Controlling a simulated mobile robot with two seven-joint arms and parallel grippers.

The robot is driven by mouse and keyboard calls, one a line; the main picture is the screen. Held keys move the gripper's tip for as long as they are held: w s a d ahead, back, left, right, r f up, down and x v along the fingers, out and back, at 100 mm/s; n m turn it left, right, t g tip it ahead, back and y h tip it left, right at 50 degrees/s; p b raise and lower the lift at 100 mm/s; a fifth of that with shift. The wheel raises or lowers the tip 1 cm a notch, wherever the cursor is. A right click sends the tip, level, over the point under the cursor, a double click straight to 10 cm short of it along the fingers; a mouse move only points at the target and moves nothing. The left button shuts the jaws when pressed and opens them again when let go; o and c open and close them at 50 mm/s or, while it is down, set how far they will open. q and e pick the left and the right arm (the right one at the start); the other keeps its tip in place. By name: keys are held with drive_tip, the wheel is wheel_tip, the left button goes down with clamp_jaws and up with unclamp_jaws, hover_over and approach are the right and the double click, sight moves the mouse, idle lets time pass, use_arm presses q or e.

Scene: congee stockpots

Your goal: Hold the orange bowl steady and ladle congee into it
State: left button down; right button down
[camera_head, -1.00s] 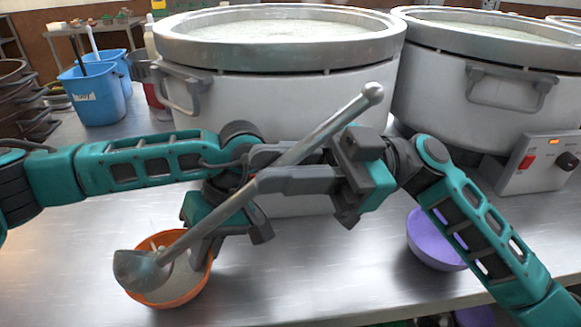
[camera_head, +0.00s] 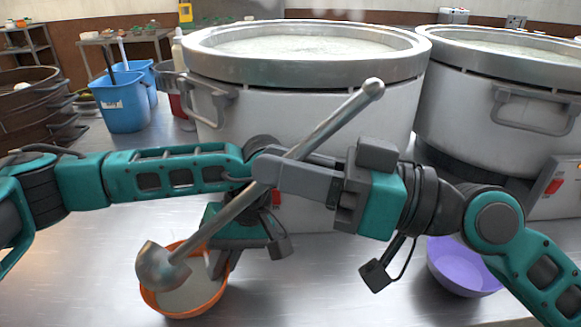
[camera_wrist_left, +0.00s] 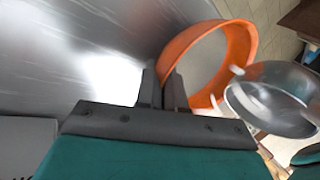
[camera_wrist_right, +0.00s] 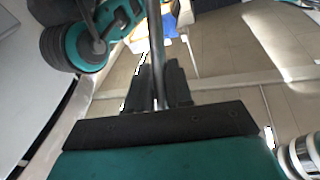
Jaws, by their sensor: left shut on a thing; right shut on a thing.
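The orange bowl (camera_head: 205,304) stands on the steel counter at the lower left, with pale congee in it. My left gripper (camera_head: 218,262) is shut on the bowl's rim; the left wrist view shows its fingers (camera_wrist_left: 165,88) on the orange wall (camera_wrist_left: 240,50). My right gripper (camera_head: 265,172) is shut on the handle of the metal ladle (camera_head: 325,130). The ladle slants down to the left, its scoop (camera_head: 160,268) over the bowl's far-left side. The scoop also shows beside the bowl in the left wrist view (camera_wrist_left: 275,100). The handle runs between the fingers in the right wrist view (camera_wrist_right: 157,60).
A large stockpot (camera_head: 310,100) full of congee stands behind my arms, with a second stockpot (camera_head: 500,90) to its right. A purple bowl (camera_head: 460,270) sits at the right under my right arm. Blue buckets (camera_head: 122,100) stand at the back left. The front middle counter is clear.

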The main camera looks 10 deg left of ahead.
drive_tip(key=shift+a+r+m+t+h, duration=0.2)
drive_tip(key=shift+m+t+h, duration=0.15)
drive_tip(key=shift+m+t, duration=0.45)
drive_tip(key=shift+a+r+m+t+h, duration=0.2)
drive_tip(key=shift+m+t+h, duration=0.15)
drive_tip(key=shift+m+t, duration=0.4)
drive_tip(key=shift+w+m, duration=0.15)
drive_tip(key=shift+m, duration=0.4)
